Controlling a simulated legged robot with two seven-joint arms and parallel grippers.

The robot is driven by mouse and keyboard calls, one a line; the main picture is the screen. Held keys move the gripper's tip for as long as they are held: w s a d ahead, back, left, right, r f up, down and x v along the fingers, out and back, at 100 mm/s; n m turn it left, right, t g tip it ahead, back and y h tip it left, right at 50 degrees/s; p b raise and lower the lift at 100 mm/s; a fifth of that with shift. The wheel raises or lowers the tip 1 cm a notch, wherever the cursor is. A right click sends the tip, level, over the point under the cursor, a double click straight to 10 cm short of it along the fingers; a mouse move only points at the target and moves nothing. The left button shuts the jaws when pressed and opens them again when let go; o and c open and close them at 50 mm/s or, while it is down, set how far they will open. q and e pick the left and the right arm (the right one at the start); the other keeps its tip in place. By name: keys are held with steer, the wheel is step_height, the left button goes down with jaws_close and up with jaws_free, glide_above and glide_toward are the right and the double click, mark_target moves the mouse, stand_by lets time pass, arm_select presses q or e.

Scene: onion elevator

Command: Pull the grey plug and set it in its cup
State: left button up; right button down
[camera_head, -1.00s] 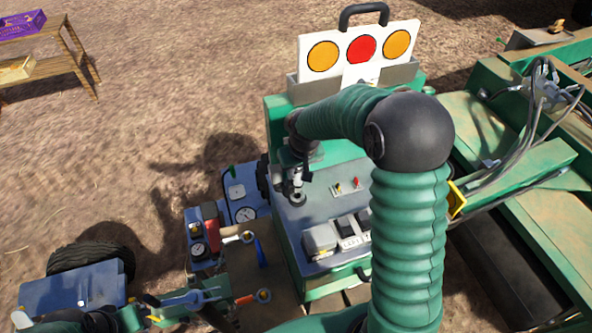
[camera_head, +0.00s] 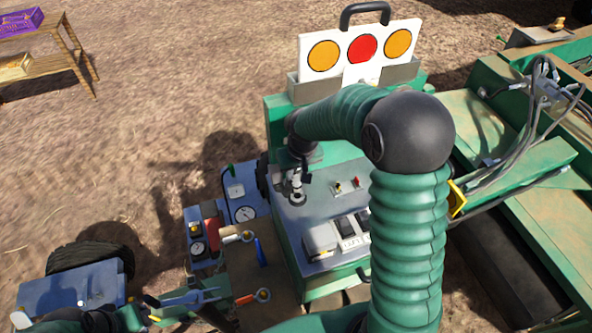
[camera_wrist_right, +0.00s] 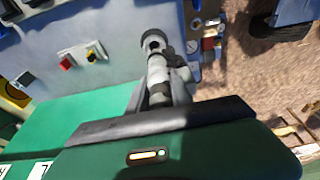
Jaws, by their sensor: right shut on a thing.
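My right gripper (camera_head: 296,181) reaches down over the blue-grey top panel of the green control box (camera_head: 320,214). It is shut on the grey plug (camera_head: 297,198), a short cylinder with a dark ring at its end. In the right wrist view the gripper (camera_wrist_right: 165,88) holds the plug (camera_wrist_right: 156,60), which points away from me toward the panel (camera_wrist_right: 115,25). I cannot tell whether the plug's end is seated in the panel or just clear of it. I cannot make out its cup.
Beside the plug are small yellow and red switches (camera_head: 347,186) and a row of rocker switches (camera_head: 345,232). A board with orange and red discs (camera_head: 360,52) stands behind. Gauges (camera_head: 246,214) and tools (camera_head: 262,252) lie left. Green machinery (camera_head: 530,165) is at right.

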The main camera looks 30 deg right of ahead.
steer(key=shift+d, duration=0.1)
steer(key=shift+s+f, duration=0.1)
steer(key=shift+f, duration=0.15)
steer(key=shift+f+b, duration=0.3)
steer(key=shift+b, duration=0.1)
steer(key=shift+f, duration=0.1)
steer(key=shift+f+b, duration=0.85)
steer(key=shift+f, duration=0.25)
steer(key=shift+r+p, duration=0.25)
steer(key=shift+p, duration=0.05)
steer(key=shift+f, duration=0.15)
steer(key=shift+f+b, duration=0.35)
steer(key=shift+b, duration=0.05)
